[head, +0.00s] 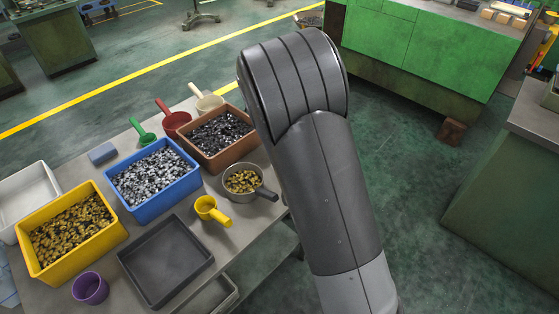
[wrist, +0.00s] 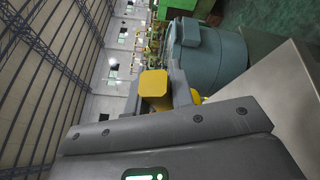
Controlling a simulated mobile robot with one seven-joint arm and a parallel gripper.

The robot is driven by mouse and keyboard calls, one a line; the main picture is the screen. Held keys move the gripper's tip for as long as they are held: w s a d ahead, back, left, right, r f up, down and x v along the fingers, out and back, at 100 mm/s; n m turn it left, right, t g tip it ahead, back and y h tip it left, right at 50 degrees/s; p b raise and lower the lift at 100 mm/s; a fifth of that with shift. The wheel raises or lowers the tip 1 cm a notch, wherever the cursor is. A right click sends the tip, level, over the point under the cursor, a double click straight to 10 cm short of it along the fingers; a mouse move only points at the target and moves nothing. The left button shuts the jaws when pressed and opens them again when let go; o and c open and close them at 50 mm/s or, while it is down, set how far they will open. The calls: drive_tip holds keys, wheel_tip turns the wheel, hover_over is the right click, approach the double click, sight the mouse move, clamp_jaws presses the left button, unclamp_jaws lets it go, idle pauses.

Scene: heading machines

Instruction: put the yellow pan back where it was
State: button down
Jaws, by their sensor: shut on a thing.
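My gripper (wrist: 165,100) shows in the wrist view, shut on a yellow piece (wrist: 154,84) with a squarish end face. It looks like part of the yellow pan, but most of its shape is hidden between the dark fingers. In the head view my own arm fills the middle, and my gripper and what it holds are hidden. A small yellow scoop (head: 206,208) with a handle sits on the table (head: 120,222) in the head view, with no gripper near it.
On the table stand a yellow bin (head: 114,236), a blue bin (head: 155,209), a brown bin (head: 230,160), a dark empty tray (head: 165,258) and a purple cup (head: 90,287). A green cabinet (head: 440,45) stands behind. A large grey-green cylinder (wrist: 205,52) shows in the wrist view.

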drive_tip(key=s+d+f, duration=0.1)
drive_tip(key=d+f, duration=0.1)
drive_tip(key=d, duration=0.6)
drive_tip(key=shift+n+y, duration=0.3)
drive_tip(key=shift+y, duration=0.1)
drive_tip(key=shift+w+a+f, duration=0.8)
drive_tip(key=shift+a+f, duration=0.8)
drive_tip(key=shift+f, duration=0.15)
drive_tip(key=shift+w+a+f, duration=0.8)
drive_tip(key=shift+a+f, duration=0.8)
drive_tip(key=shift+f, duration=0.1)
drive_tip(key=shift+w+a+f, duration=0.8)
drive_tip(key=shift+a+f, duration=0.8)
drive_tip(key=shift+f, duration=0.3)
drive_tip(key=c, duration=1.3)
unclamp_jaws()
drive_tip(key=shift+o, duration=0.2)
